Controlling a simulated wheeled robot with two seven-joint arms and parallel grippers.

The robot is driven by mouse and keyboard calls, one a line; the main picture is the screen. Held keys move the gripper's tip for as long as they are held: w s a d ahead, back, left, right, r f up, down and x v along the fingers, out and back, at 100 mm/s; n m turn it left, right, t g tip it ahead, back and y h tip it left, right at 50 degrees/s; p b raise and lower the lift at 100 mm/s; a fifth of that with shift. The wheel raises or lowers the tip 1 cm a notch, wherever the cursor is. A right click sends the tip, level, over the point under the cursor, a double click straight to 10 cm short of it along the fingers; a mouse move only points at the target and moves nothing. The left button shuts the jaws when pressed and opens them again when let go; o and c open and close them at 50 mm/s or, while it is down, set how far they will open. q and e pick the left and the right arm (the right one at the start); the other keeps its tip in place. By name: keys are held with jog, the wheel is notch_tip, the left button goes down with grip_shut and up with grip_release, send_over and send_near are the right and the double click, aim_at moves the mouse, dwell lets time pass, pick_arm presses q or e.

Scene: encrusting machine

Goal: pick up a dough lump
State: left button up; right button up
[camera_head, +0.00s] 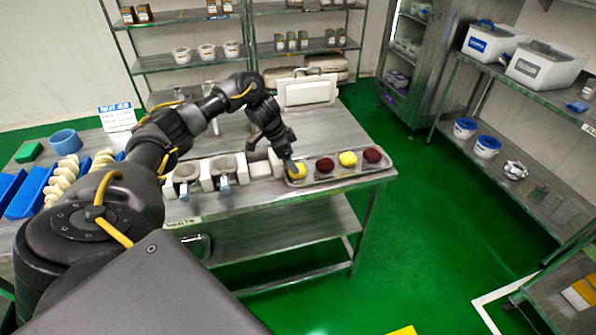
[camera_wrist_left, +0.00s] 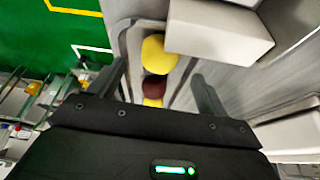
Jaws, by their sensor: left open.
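A metal tray (camera_head: 310,182) at the table's right front end holds a row of dough lumps. From left to right they are a yellow lump (camera_head: 297,173), a dark red lump (camera_head: 325,165), a second yellow lump (camera_head: 348,159) and a second dark red lump (camera_head: 373,155). My left gripper (camera_head: 289,163) is open at the leftmost yellow lump and partly hides it. In the left wrist view, a yellow lump (camera_wrist_left: 153,55) shows between and beyond the spread fingers (camera_wrist_left: 160,77), with a dark red lump (camera_wrist_left: 147,87) below it. I cannot tell whether the fingers touch the lump. My right gripper is out of view.
White block-like holders (camera_head: 225,166) stand just left of the tray; a pale block (camera_wrist_left: 220,30) lies close beside the yellow lump. Blue trays (camera_head: 35,190) with pale pieces are at the left. Green floor (camera_head: 430,220) lies open to the right.

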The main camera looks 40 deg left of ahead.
pick_arm(q)
jog(key=shift+s, duration=0.1)
jog(key=shift+f, duration=0.2)
jog(key=p+x, duration=0.1)
jog(key=x, duration=0.3)
jog(key=shift+f+p, duration=0.3)
jog(key=shift+f, duration=0.1)
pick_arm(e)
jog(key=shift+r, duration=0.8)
pick_arm(q)
jog(key=c, duration=1.1)
jog(key=shift+r, duration=0.1)
